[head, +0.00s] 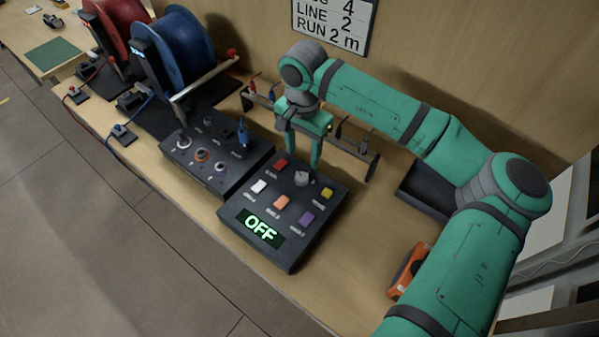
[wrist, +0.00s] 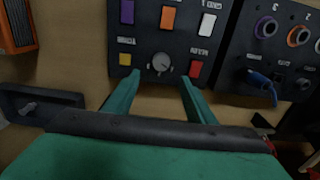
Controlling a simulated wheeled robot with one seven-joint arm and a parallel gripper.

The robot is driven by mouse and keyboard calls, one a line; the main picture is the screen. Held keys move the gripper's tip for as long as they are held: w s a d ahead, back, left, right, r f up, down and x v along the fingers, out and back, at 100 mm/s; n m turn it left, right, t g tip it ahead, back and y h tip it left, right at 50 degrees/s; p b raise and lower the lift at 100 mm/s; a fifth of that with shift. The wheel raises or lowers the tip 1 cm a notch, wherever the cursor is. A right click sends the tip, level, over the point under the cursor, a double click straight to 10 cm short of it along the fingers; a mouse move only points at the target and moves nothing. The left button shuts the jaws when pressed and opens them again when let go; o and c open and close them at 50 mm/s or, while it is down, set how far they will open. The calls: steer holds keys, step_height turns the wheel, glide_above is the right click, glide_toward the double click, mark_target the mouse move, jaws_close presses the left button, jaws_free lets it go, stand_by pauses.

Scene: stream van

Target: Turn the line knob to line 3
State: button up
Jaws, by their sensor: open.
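A small grey knob (head: 301,178) stands on the top face of a dark control box (head: 299,243), between a red button (head: 281,164) and a yellow button (head: 327,193). The box's green display (head: 260,227) reads OFF. My gripper (head: 302,160) is open and points down at the far edge of the box, close to the knob. In the wrist view the knob (wrist: 160,63) lies between and slightly ahead of my fingertips (wrist: 161,76), with nothing held. I cannot read the knob's setting or tell whether a finger touches it.
A numbered socket box (head: 213,172) with a blue plug (head: 243,135) stands just left. Red and blue reels (head: 176,50) are behind it. A wall sign (head: 335,22) shows LINE 2. A rack with hanging leads and an orange device (head: 408,270) are nearby.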

mark_target(302, 177)
step_height(302, 177, down, 10)
steer(key=shift+a, duration=0.15)
stand_by(0.3)
steer(key=c, duration=1)
